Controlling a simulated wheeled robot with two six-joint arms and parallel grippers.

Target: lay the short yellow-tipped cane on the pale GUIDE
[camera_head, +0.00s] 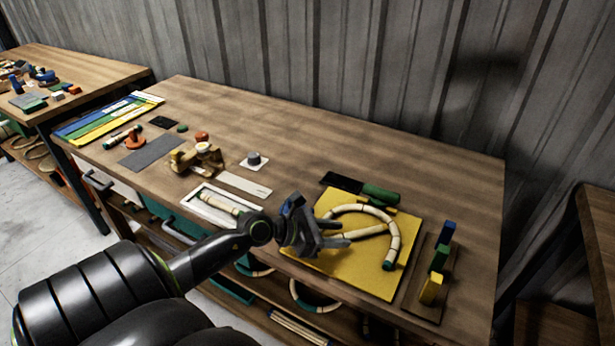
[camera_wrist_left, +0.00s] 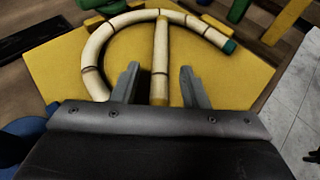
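The short straight cane (camera_head: 362,233) lies on the yellow board (camera_head: 375,278), inside a curved cane (camera_head: 390,221). In the left wrist view the short cane (camera_wrist_left: 161,55) has a yellow near tip and dark bands. My left gripper (camera_head: 340,241) is low over the board's left part. Its fingers (camera_wrist_left: 160,84) are apart, one on each side of the short cane, with visible gaps. A pale flat strip (camera_head: 245,184) lies farther left on the bench; I cannot read a label on it. My right gripper is not in view.
A white tray (camera_head: 196,210) holding another cane is left of my gripper. Blue, green and yellow blocks (camera_head: 440,258) stand right of the board. A green cylinder (camera_head: 380,193) lies behind it. The back of the bench (camera_head: 300,135) is clear.

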